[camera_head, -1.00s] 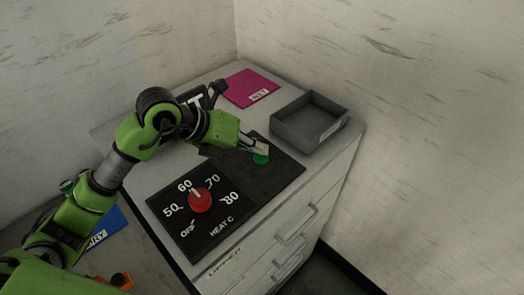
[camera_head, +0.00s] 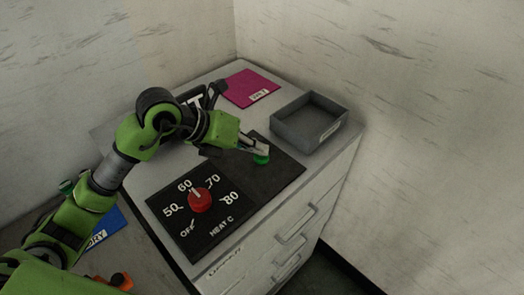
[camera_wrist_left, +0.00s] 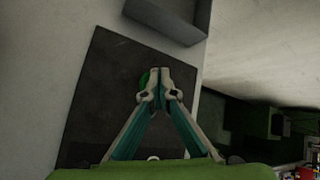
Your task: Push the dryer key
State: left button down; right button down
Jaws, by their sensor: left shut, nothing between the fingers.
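A green round key (camera_head: 261,160) sits on a black panel (camera_head: 285,172) on top of the grey cabinet. It also shows in the left wrist view (camera_wrist_left: 144,79), partly hidden behind the fingertips. My left gripper (camera_head: 263,150) is shut and empty, with its fingertips right at the key. Whether they touch it or hover just above it I cannot tell. A red knob (camera_head: 200,200) on the heat panel (camera_head: 222,228) points near 60. My right gripper is not in view.
A grey open tray (camera_head: 310,122) stands close behind and right of the key. A magenta labelled mat (camera_head: 250,88) lies at the back. A blue labelled mat (camera_head: 106,226) and an orange object (camera_head: 121,281) lie lower left. Walls stand behind and right.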

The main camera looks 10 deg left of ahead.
aim_at(259, 156)
pick_arm(q)
jog(key=shift+s+f+b, duration=0.3)
jog(key=shift+f, duration=0.5)
jog(key=shift+w+r+p, duration=0.2)
jog(key=shift+r+p, duration=0.4)
jog(key=shift+r, duration=0.35)
notch_tip(259, 156, up, 5)
jog(key=p, duration=0.2)
jog(key=shift+f+p, duration=0.2)
jog(key=shift+p, duration=0.15)
jog(key=shift+w+r, duration=0.1)
jog(key=shift+w, duration=0.05)
